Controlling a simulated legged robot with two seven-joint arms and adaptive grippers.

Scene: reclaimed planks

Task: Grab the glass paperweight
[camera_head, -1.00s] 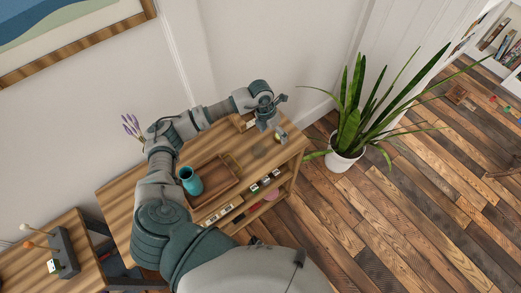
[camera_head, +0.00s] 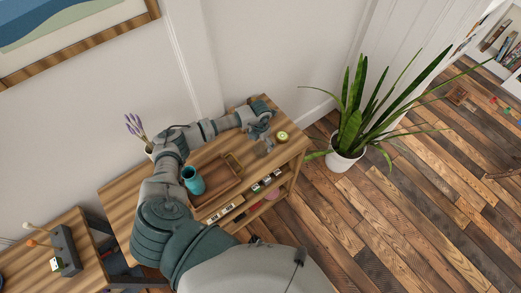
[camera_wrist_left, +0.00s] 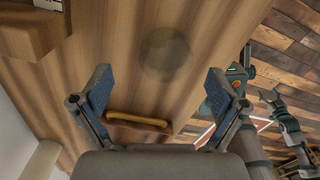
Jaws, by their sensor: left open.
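The glass paperweight (camera_wrist_left: 165,54) is a clear round piece on the wooden top, seen in the left wrist view beyond my fingertips and between their lines. In the head view the paperweight (camera_head: 260,151) is faint, right beside my left gripper (camera_head: 266,138). My left gripper is open; in the left wrist view its two fingers (camera_wrist_left: 155,88) stand wide apart with nothing held between them. The fingers and the paperweight are apart in that view. My right gripper cannot be made out.
A wooden box (camera_wrist_left: 28,28) shows at the wrist view's upper left. A potted plant (camera_head: 343,160) stands right of the cabinet.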

